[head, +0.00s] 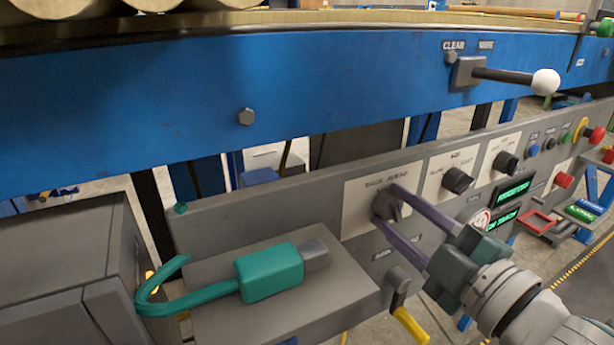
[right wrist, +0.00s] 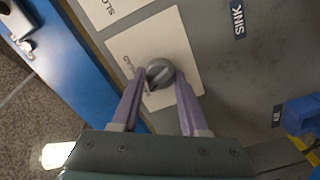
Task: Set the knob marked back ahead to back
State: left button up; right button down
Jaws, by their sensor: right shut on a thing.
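The dark knob (head: 386,206) marked BACK AHEAD sits on a white plate (head: 362,192) on the grey panel. My right gripper (head: 391,204) reaches it from the lower right, with one purple finger on each side. In the right wrist view the round grey knob (right wrist: 160,74) lies between the two fingertips, and the gripper is shut on it. Its ridge runs at a slant, but I cannot tell which mark it points to. The lettering on its plate (right wrist: 185,52) is partly hidden by the fingers. My left gripper is not in view.
Right along the panel are another dark knob (head: 458,181), green displays and buttons. A yellow-handled crank (head: 408,322) is below. A white-balled lever (head: 545,82) sticks out from the blue beam above.

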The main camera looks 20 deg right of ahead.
jog(key=shift+n, duration=0.7)
jog(key=shift+c, duration=2.1)
grip_release()
jog(key=shift+s, duration=0.1)
jog(key=shift+s, duration=0.4)
jog(key=s+p, duration=0.1)
jog(key=s, duration=0.8)
jog(key=shift+d, duration=0.4)
